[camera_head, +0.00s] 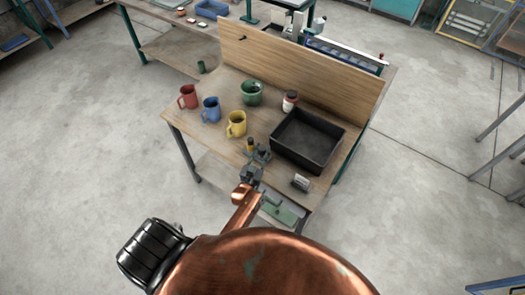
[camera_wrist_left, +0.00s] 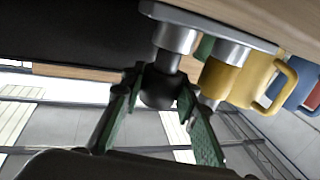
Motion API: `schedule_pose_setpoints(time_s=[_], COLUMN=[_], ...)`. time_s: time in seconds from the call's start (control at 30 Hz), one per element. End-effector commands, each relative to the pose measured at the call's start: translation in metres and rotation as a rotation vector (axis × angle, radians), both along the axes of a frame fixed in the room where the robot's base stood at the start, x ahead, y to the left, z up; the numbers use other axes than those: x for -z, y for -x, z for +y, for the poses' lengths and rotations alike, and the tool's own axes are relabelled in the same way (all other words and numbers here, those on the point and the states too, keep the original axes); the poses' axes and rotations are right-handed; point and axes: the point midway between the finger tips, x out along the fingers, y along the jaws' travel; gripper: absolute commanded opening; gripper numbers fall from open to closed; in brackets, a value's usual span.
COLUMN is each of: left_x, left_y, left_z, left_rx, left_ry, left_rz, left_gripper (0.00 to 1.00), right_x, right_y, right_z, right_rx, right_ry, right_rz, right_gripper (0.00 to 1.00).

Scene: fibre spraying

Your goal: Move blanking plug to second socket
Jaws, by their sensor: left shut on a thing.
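My left gripper (camera_head: 252,172) reaches over the front of the wooden table, at a small grey socket fixture (camera_head: 262,155). In the left wrist view its green fingers (camera_wrist_left: 158,94) are shut on the blanking plug (camera_wrist_left: 160,84), a dark rounded knob with a metal stem. The stem lines up with one metal socket (camera_wrist_left: 176,37) on the grey plate (camera_wrist_left: 205,13); how far it is seated I cannot tell. A yellow cylinder with a metal tip (camera_wrist_left: 220,79) stands at the other socket (camera_wrist_left: 233,51). My right gripper is not in view.
A black tray (camera_head: 337,137) lies right of the fixture. A yellow mug (camera_head: 236,124), blue mug (camera_head: 210,110), red mug (camera_head: 188,97) and green pot (camera_head: 251,93) stand behind and left. A small grey block (camera_head: 300,182) lies at the front right. A wooden panel (camera_head: 300,65) closes the back.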

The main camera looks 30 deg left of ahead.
Motion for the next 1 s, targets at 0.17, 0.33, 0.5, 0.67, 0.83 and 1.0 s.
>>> schedule_pose_setpoints(time_s=[0.17, 0.33, 0.5, 0.67, 0.83, 1.0], left_x=[0.005, 0.009, 0.013, 0.017, 0.021, 0.023], left_y=[0.0, 0.0, 0.0, 0.0, 0.0, 0.0], left_z=[0.0, 0.0, 0.0, 0.0, 0.0, 0.0], left_rx=[0.0, 0.0, 0.0, 0.0, 0.0, 0.0], left_ry=[0.0, 0.001, 0.001, 0.002, 0.001, 0.001], left_rz=[-0.001, -0.001, -0.001, -0.001, -0.001, -0.001], left_gripper=[0.02, 0.02, 0.02, 0.02, 0.02, 0.31], right_x=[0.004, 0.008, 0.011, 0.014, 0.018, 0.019], right_y=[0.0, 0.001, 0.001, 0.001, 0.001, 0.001], right_z=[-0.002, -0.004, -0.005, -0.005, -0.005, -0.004], right_rx=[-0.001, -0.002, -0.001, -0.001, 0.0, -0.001], right_ry=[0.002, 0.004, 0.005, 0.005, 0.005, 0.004], right_rz=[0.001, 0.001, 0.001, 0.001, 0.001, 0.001], right_gripper=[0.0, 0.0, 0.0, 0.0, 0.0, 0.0])
